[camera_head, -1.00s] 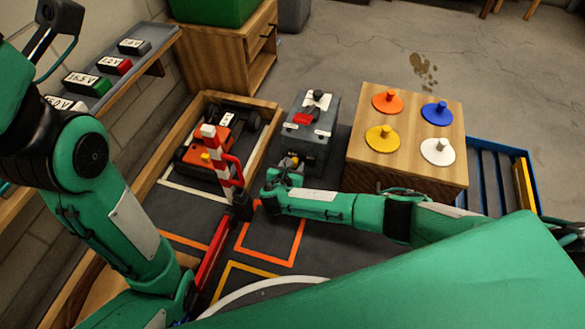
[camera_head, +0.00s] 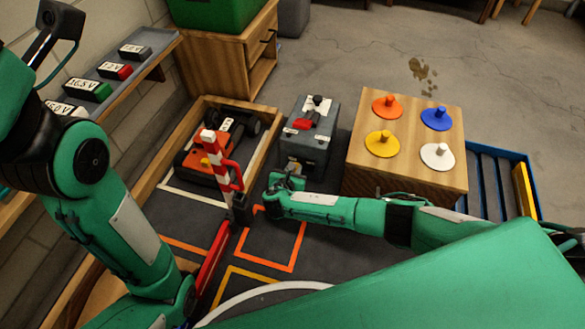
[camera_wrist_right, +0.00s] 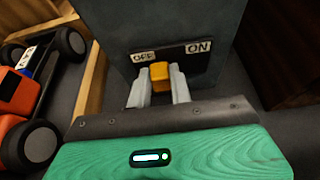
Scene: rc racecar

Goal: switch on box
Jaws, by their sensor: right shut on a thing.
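The grey box (camera_head: 308,147) stands on the dark floor mat, with a red piece and a dark knob on its top. In the right wrist view, the box face (camera_wrist_right: 222,22) has a dark switch panel labelled OFF on the left and ON on the right. A yellow switch lever (camera_wrist_right: 160,72) sticks out from it, closer to the OFF label. My right gripper (camera_wrist_right: 157,90) is shut on the lever, one finger on each side. In the head view, my right gripper (camera_head: 286,180) is low at the box's near side, its fingertips hard to make out. My left gripper is not visible.
An orange racecar (camera_head: 196,162) sits in a wooden-walled bay left of the box. A red-and-white barrier post (camera_head: 216,157) stands nearby. A wooden block (camera_head: 405,178) with coloured knobs is to the right. A shelf (camera_head: 150,72) with voltage-labelled batteries runs along the left wall.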

